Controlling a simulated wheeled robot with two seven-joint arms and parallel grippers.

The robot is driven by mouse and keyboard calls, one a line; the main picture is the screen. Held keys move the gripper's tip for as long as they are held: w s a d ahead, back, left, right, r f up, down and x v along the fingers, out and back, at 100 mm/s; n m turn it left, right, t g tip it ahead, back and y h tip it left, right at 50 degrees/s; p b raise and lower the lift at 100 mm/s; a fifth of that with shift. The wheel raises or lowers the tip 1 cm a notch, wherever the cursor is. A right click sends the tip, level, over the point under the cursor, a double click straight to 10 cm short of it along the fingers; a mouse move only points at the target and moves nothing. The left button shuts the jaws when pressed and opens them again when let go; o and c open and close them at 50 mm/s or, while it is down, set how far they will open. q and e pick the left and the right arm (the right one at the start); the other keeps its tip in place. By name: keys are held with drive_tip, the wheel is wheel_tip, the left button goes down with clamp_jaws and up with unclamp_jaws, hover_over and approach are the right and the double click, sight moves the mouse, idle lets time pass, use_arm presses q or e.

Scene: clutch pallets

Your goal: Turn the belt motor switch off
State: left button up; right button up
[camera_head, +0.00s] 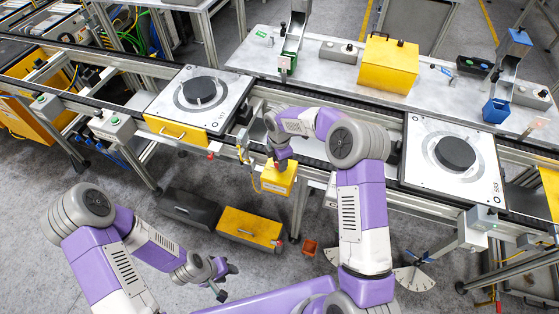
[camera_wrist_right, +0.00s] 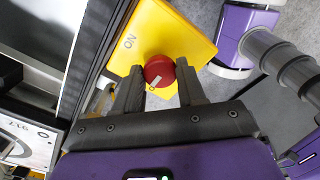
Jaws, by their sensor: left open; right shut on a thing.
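The belt motor switch is a yellow box (camera_head: 278,179) hung on the front side of the conveyor, in the middle of the head view. My right gripper (camera_head: 281,161) is at the top of the box. In the wrist view its fingers (camera_wrist_right: 158,84) stand on both sides of the red knob, shut on it. My left gripper (camera_head: 226,281) is open and empty, low over the floor and away from the switch.
Two white pallets with black discs, the left pallet (camera_head: 180,108) and the right pallet (camera_head: 430,176), sit on the conveyor. A black case (camera_head: 190,209) and a yellow case (camera_head: 250,228) lie on the floor below. A grey worktable (camera_head: 330,80) stands behind.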

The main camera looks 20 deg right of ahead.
drive_tip(key=shift+r, duration=0.1)
drive_tip(key=o, duration=1.1)
drive_tip(key=shift+c, duration=0.2)
wheel_tip(320, 180, up, 8)
drive_tip(key=shift+f, duration=0.25)
